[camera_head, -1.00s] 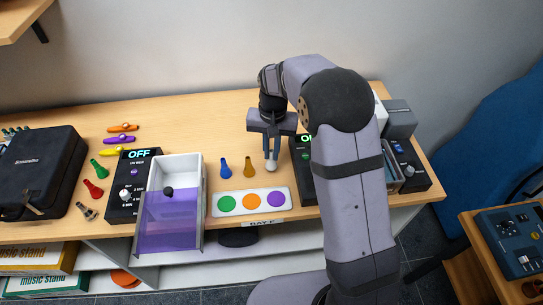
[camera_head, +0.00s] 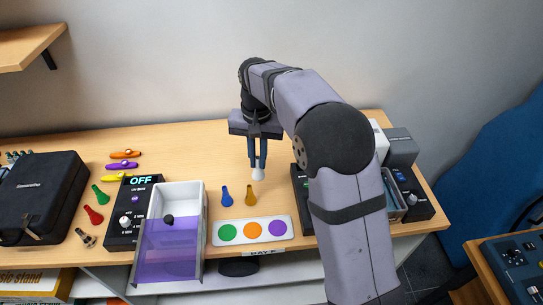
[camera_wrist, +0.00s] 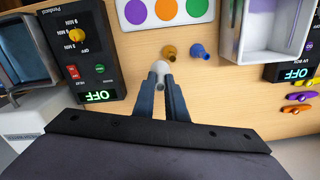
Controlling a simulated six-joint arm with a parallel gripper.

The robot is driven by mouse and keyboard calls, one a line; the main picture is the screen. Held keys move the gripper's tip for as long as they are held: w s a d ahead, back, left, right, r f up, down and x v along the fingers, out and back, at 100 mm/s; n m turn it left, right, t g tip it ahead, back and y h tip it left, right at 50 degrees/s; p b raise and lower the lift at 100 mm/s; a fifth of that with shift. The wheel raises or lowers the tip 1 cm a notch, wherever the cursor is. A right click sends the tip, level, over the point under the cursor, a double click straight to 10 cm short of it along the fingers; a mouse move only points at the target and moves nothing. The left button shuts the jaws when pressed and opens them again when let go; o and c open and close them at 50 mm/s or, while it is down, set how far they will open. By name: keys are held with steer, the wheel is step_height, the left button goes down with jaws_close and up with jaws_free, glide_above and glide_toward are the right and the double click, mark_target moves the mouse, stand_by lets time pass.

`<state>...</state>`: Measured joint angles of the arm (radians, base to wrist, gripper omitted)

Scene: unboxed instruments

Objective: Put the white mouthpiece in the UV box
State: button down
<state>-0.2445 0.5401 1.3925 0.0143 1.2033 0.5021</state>
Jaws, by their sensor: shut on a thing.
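My gripper (camera_head: 257,166) is shut on the white mouthpiece (camera_head: 258,174) and holds it tip-down above the table, behind the yellow and blue mouthpieces. In the wrist view the mouthpiece (camera_wrist: 160,68) shows between the fingertips. The UV box (camera_head: 197,195) stands to the left of my gripper, a white tray with a translucent purple lid (camera_head: 168,250) and a dark knob. The lid covers the front part, and the rear part of the tray is uncovered. Its control panel (camera_head: 136,212) reads OFF. The tray (camera_wrist: 250,50) is at the upper right in the wrist view.
A blue mouthpiece (camera_head: 226,196) and a yellow one (camera_head: 250,195) stand between the UV box and my gripper. A card with coloured dots (camera_head: 216,232) lies in front. A second OFF panel (camera_head: 303,205) is to the right. Green and red mouthpieces (camera_head: 94,215) lie left.

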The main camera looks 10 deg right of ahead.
steer(key=s+a+r+p, duration=0.1)
steer(key=a+p, duration=0.4)
steer(key=a, duration=0.6)
steer(key=s+a+r+p, duration=0.1)
steer(key=s+a+p, duration=0.3)
steer(key=a, duration=0.8)
steer(key=shift+a+p, duration=0.2)
steer(key=shift+p, duration=0.45)
steer(key=shift+s, duration=0.1)
steer(key=shift+f+b, duration=3.8)
steer(key=shift+f, duration=1.55)
steer(key=shift+f, duration=0.55)
steer(key=c, duration=1.7)
jaws_free()
